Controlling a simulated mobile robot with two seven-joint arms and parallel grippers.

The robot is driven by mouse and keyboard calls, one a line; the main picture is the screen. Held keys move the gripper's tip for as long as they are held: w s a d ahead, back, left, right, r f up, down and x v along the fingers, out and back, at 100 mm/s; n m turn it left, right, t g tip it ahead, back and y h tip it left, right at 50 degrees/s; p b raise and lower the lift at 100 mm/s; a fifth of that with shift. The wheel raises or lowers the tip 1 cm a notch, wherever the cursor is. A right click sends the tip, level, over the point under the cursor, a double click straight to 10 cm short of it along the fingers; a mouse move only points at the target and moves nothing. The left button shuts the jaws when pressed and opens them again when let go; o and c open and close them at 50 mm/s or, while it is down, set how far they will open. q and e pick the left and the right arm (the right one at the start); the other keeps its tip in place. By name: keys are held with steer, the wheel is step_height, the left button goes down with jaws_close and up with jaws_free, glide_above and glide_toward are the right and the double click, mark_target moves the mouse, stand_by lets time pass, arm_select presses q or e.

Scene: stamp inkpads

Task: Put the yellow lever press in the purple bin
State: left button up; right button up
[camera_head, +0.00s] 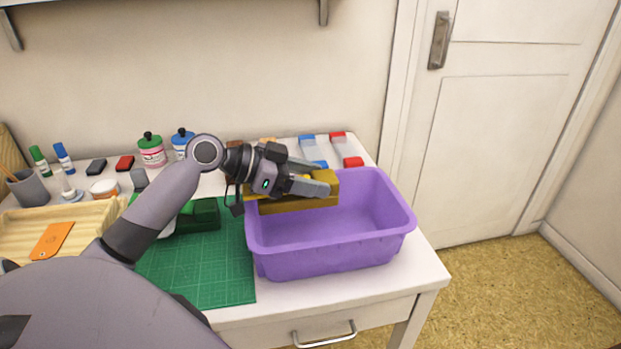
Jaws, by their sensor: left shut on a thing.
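The yellow lever press (292,205) is at the upper left part of the purple bin (330,258), over its opening. My left gripper (318,186) is shut on the press, and its fingers and wrist hide part of it. I cannot tell whether the press touches the bin's inside or is held above it. The bin stands upright at the right end of the white table, and the visible part of its inside looks empty. My right gripper is not in view.
A green cutting mat (225,275) lies left of the bin, with a dark green object (205,215) on it. A wooden tray (95,222) holds an orange tag. Bottles, inkpads and small stamps line the back. The table's right edge (432,265) is close beside the bin.

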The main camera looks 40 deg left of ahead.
mark_target(249, 189)
arm_select(q)
steer(key=shift+r, duration=0.1)
steer(key=shift+f+b, duration=0.45)
steer(key=shift+f, duration=0.15)
steer(key=o, duration=1.1)
steer(key=shift+o, duration=0.2)
steer(key=shift+r+p, duration=0.4)
steer(key=shift+r, duration=0.05)
steer(key=shift+s+a+r, duration=0.1)
steer(key=shift+r, duration=0.2)
steer(key=v, duration=1)
steer(key=shift+s+a+f, duration=0.1)
steer(key=shift+f, duration=0.05)
steer(key=shift+v, duration=0.75)
